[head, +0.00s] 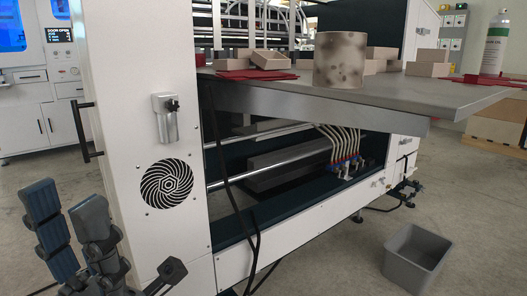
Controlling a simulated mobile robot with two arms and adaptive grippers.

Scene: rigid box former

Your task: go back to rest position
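My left gripper (68,222) shows at the lower left, in front of the white machine housing. Its two dark padded fingers point up and stand apart with nothing visible between them, so it is open and empty. It is apart from the things on the table. My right gripper is not in view.
A grey metal table (375,91) juts from the machine, bearing beige boxes (270,60), red flat pieces (243,75), a mottled cylinder (339,60) and a spray can (495,44). A grey bin (417,258) stands on the floor. A handle (84,131) protrudes near my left gripper.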

